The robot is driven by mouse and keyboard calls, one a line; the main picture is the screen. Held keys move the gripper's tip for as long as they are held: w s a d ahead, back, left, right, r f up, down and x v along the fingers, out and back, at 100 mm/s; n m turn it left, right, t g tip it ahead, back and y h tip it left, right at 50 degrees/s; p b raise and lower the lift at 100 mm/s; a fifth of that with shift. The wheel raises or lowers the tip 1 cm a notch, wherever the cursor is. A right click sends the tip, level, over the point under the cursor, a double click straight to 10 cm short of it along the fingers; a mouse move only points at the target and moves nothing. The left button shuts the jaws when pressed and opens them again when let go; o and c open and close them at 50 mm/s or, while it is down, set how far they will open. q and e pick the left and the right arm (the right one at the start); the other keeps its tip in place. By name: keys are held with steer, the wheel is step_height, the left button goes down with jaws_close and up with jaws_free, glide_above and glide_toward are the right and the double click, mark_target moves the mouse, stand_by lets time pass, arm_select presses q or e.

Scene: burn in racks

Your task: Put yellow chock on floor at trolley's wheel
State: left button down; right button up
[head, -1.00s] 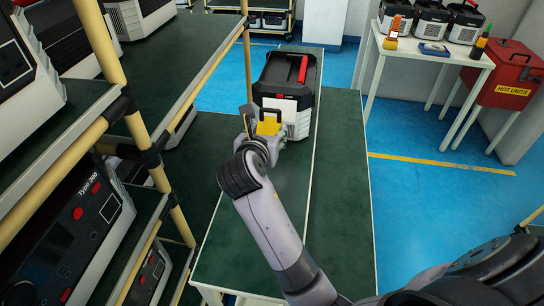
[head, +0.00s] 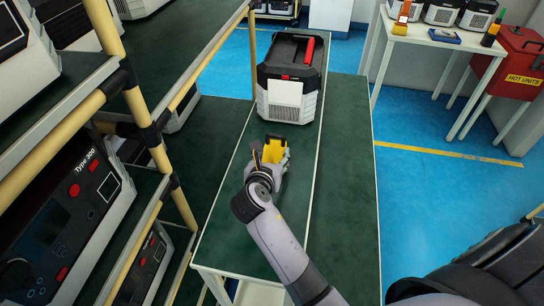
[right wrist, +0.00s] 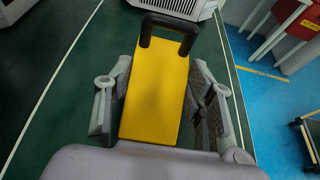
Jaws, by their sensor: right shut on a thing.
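The yellow chock (head: 274,149) is in my right gripper (head: 270,155), above the green top of the trolley (head: 225,230). In the right wrist view the chock (right wrist: 157,95) is a long yellow block with a black handle (right wrist: 170,30) at its far end. The right gripper's fingers (right wrist: 160,108) lie on both sides of it. The trolley's wheels are not in view. My left gripper is not in view.
A black and white unit (head: 288,85) with a red handle stands on the trolley's far end. A rack (head: 140,120) with yellow posts and more units is close on the left. Blue floor (head: 430,210) is open to the right. A white table (head: 430,36) and a red box (head: 518,65) stand at the back right.

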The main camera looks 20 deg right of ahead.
steer(key=shift+r, duration=0.1)
steer(key=o, duration=1.4)
